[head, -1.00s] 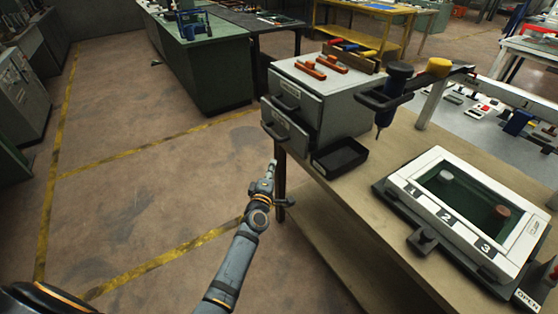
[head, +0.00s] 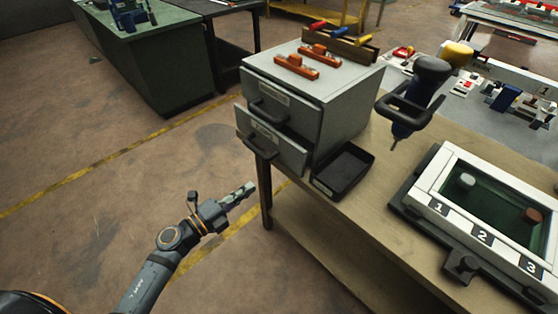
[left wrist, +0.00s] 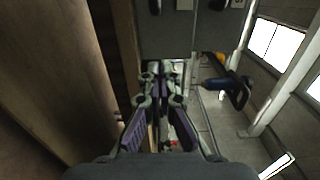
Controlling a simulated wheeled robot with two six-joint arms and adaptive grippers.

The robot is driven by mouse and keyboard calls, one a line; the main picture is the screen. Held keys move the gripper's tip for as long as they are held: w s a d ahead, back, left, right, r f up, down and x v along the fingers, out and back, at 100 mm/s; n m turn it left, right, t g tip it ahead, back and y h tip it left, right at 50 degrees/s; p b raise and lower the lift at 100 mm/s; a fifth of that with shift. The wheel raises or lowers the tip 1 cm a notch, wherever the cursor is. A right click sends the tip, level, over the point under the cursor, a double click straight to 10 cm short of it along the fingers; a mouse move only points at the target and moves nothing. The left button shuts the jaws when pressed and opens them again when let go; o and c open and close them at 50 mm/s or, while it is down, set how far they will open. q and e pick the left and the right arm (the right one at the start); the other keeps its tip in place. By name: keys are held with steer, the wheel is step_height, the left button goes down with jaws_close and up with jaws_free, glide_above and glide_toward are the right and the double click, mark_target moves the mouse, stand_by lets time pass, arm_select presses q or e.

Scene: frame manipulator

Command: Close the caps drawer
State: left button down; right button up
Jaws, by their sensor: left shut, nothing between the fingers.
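A grey two-drawer cabinet (head: 345,105) stands on the wooden bench. Its lower drawer (head: 270,140) juts out, partly open, with a black bar handle (head: 258,147). The upper drawer (head: 282,102) looks shut. Both carry small labels that I cannot read, so I cannot tell which is the caps drawer. My left gripper (head: 247,189) is shut and empty, below and in front of the lower drawer, apart from it, pointing right. In the left wrist view its fingers (left wrist: 164,70) are together, with a grey surface ahead that seems to be the cabinet.
A black open tray (head: 343,170) sits beside the cabinet on the bench (head: 390,215). Orange-handled items (head: 310,60) lie on top of the cabinet. A blue-black power driver (head: 408,105) stands or hangs to the right, near a white numbered frame (head: 480,235).

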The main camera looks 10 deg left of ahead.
mark_target(289, 158)
arm_select(q)
steer(key=p+x, duration=0.2)
steer(key=x, duration=1.1)
steer(key=shift+w+p, duration=0.15)
steer(key=shift+p, duration=0.25)
steer(key=shift+w+d, duration=0.2)
steer(key=shift+w+d+r, duration=0.1)
steer(key=shift+w+d, duration=0.1)
steer(key=x, duration=0.4)
steer(key=shift+p, duration=0.3)
steer(key=shift+w+d, duration=0.1)
steer(key=shift+w, duration=0.05)
steer(key=shift+r, duration=0.1)
